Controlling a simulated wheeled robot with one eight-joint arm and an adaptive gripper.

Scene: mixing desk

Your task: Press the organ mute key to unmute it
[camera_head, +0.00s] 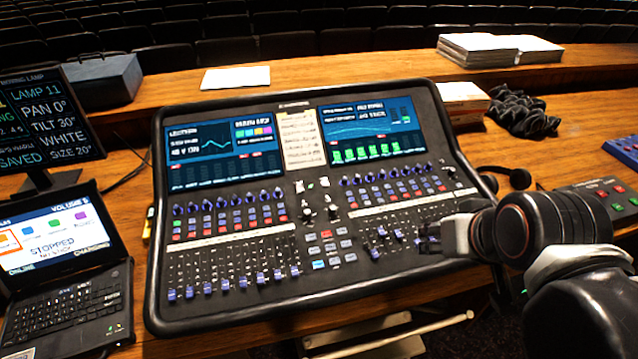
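The mixing desk (152,290) stands on the wooden counter, with two lit screens, rows of knobs, small coloured keys and blue-capped faders. A row of red and grey keys (222,230) runs under the left knobs, and a similar row (400,199) runs under the right knobs. The labels are too small to read, so I cannot tell which key is the organ mute. My gripper (428,238) comes in from the right, over or close to the right fader bank. Its fingers are small and dark, and contact with the desk cannot be told. My arm hides the desk's lower right part.
A laptop (65,310) and a lamp monitor (45,115) stand at the left. A headset (516,178) and a box with coloured buttons (612,195) lie to the right. A paper note (300,140) sits between the screens.

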